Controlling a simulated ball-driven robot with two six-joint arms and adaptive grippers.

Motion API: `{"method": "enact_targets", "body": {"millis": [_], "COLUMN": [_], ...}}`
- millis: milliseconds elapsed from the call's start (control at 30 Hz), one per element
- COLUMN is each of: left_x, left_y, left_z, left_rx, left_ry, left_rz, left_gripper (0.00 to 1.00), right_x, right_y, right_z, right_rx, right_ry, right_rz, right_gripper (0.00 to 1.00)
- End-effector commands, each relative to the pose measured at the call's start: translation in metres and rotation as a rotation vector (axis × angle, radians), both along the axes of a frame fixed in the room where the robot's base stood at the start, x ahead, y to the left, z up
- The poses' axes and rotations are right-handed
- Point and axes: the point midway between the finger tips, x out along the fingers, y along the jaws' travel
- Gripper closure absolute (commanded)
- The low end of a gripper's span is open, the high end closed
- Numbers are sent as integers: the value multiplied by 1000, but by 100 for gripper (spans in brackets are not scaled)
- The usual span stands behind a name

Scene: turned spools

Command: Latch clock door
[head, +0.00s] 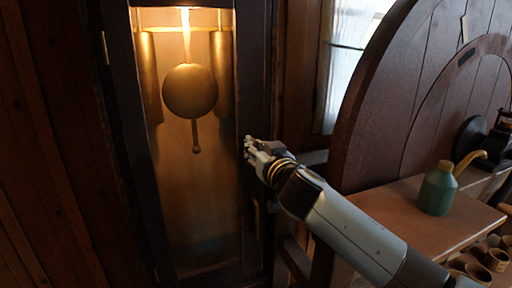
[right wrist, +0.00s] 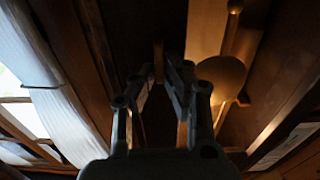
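The clock door (head: 139,185) is a tall dark wooden frame around a lit pane, with a brass hinge (head: 105,47) at its left. It looks closed or nearly so; a small gap cannot be ruled out. My right gripper (head: 248,148) is at the door's right edge, about halfway up. In the right wrist view its two fingers (right wrist: 160,80) stand apart, with a small tan, brass-like piece (right wrist: 158,58), perhaps the latch, between or just beyond the tips. Whether they touch it I cannot tell. My left gripper is not in view.
Behind the pane hang a round pendulum (head: 190,91) and cylindrical weights (head: 147,75). On the right, a wooden bench (head: 400,215) bears a green oil can (head: 438,190), beside a large wooden wheel (head: 370,110). A curtained window (head: 350,50) is behind. Several spools (head: 497,260) lie low at the right.

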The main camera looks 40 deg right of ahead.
Motion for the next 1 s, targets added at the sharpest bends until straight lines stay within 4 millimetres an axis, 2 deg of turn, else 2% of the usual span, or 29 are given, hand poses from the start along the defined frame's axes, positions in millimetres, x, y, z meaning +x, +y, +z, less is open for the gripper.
{"method": "enact_targets", "body": {"millis": [533, 1000], "left_x": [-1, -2], "left_y": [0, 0], "left_z": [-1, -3], "left_rx": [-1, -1], "left_ry": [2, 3], "left_rz": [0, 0], "left_gripper": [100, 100], "right_x": [0, 1], "right_y": [1, 5], "right_z": [0, -1], "right_rx": [-65, -438], "right_ry": [16, 105], "right_rz": [0, 0], "right_gripper": [100, 100]}}
